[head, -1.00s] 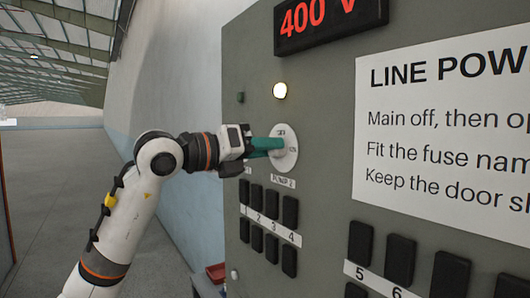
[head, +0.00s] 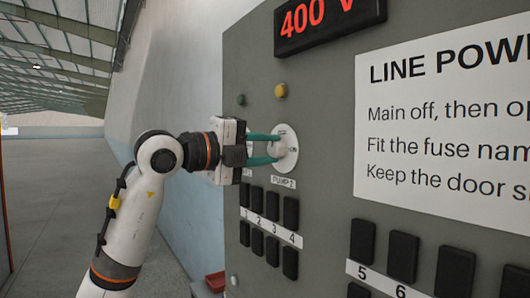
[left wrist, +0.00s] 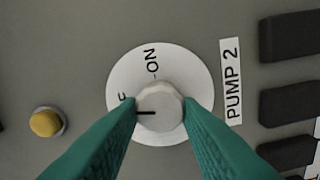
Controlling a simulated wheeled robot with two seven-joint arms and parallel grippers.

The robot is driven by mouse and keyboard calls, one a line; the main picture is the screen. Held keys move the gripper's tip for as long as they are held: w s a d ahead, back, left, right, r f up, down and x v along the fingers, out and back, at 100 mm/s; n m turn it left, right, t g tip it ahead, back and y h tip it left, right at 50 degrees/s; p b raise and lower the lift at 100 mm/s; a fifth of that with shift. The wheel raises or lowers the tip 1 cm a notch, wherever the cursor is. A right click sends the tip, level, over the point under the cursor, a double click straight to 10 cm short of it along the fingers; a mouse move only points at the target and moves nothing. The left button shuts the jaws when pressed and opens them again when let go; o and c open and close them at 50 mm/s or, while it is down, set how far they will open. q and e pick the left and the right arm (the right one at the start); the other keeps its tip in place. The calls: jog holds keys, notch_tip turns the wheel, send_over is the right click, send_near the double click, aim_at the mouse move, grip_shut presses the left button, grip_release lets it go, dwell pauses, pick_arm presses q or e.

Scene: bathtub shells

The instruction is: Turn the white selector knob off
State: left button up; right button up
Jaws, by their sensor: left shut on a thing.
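The white selector knob (head: 279,149) sits on a round white dial plate (head: 291,138) on the grey panel. My left gripper (head: 270,149) has its two teal fingers on either side of the knob, shut on it. In the left wrist view the knob (left wrist: 160,104) is between the fingertips. Its black mark points left, by a label partly hidden by a finger, with an "F" showing. "ON" is printed at the top of the dial plate. A "PUMP 2" label (left wrist: 231,81) is beside the dial. My right gripper is not in view.
Above the dial are an unlit amber lamp (head: 281,90) and a small green lamp (head: 241,100). Black fuse blocks (head: 291,213) sit close below. A red 400 V display (head: 318,18) and a white notice (head: 450,120) are on the panel. Open floor lies left.

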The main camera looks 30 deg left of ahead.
pick_arm(q)
jog(key=shift+n, duration=1.1)
jog(key=o, duration=1)
jog(key=shift+a, duration=0.1)
jog(key=shift+s+f, duration=0.1)
